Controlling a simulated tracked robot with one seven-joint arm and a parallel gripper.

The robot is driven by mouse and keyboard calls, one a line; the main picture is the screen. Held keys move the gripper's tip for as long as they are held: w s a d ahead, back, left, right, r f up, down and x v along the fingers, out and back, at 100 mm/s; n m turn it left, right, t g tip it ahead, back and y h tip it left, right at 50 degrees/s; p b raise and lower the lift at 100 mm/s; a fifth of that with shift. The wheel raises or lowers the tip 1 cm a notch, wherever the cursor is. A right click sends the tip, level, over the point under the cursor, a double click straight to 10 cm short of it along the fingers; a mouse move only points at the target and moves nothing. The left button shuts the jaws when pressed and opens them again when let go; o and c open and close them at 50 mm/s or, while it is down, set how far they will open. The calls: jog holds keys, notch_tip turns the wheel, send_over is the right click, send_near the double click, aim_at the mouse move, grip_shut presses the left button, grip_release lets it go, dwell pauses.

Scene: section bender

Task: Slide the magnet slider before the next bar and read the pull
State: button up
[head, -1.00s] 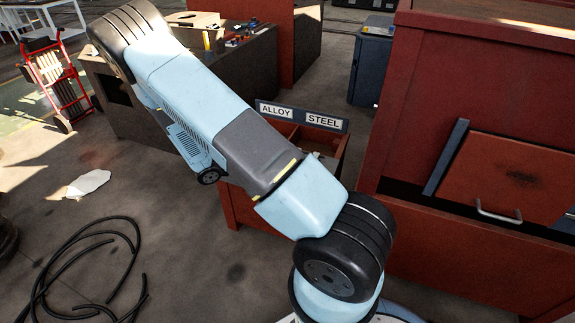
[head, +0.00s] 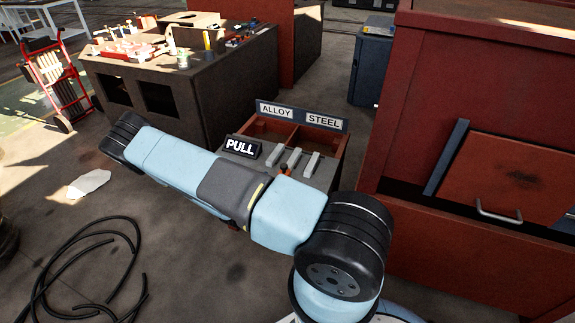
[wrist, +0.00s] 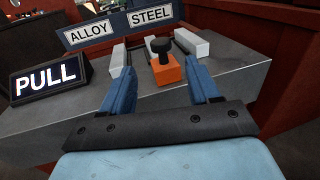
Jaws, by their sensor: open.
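The magnet slider is an orange block (wrist: 168,72) with a black knob (wrist: 159,44) on the grey bench top in the wrist view. It appears in front of the middle of three pale bars; the knob partly hides that bar. The left bar (wrist: 121,58) and right bar (wrist: 191,45) lie to its sides. My gripper (wrist: 163,76) is open, its blue fingers to either side of the slider in the picture; I see no contact. In the head view my arm hides the gripper, and the slider (head: 284,168) shows small. The PULL sign (wrist: 47,78) shows only its word.
A sign reading ALLOY and STEEL (head: 302,117) stands behind the bars, over two red bins (head: 270,131). A large red cabinet (head: 400,110) stands close on the right. A dark workbench (head: 215,85) with small items is at the back left. Black hose (head: 85,235) lies on the floor.

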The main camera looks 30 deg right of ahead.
aim_at(286, 165)
jog(key=x, duration=1.2)
jog(key=shift+c, duration=0.2)
jog(key=shift+a+f, duration=0.1)
grip_shut()
